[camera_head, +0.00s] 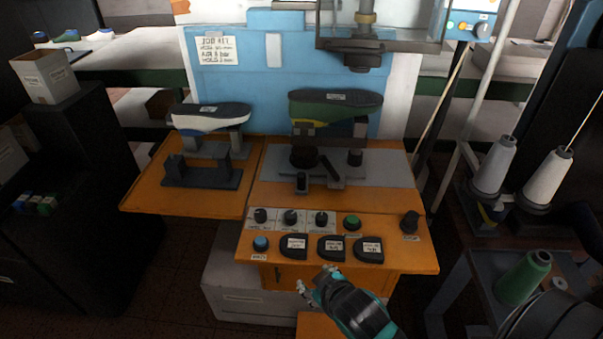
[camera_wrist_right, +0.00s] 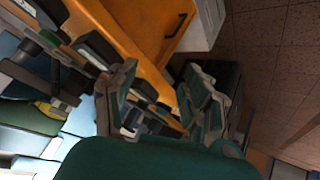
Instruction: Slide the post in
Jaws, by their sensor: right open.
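The machine (camera_head: 400,175) has a grey bed on an orange table. A green and dark shoe last (camera_head: 333,106) sits sole up on a support above the bed. Below it are a short dark post (camera_head: 302,183), a black lever (camera_head: 329,168) and a dark upright knob (camera_head: 355,158). I cannot tell which part is the task's post. My right gripper (camera_head: 317,279) is open and empty, in front of the table's front edge and below the control panel. Its spread fingers also show in the right wrist view (camera_wrist_right: 160,72). My left gripper is not in view.
A second last, white and blue (camera_head: 209,117), sits on a stand at the left, behind an empty dark stand (camera_head: 203,178). Knobs and black labelled pads (camera_head: 331,248) line the table front. A press head (camera_head: 362,52) hangs above. Thread cones (camera_head: 548,177) stand at the right.

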